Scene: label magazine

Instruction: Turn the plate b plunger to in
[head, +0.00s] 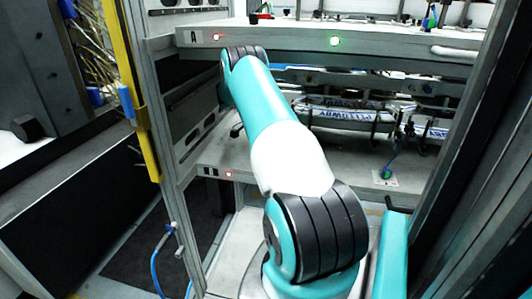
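My teal and white arm reaches into the frame between the plates. My gripper is not visible; the arm's far end hides that area.
Metal posts stand at left and right of the opening, with a yellow strip (133,85) on the left. Rails with blue-lettered strips (345,113) fill the space between the plates. A blue hose (157,265) hangs at lower left.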

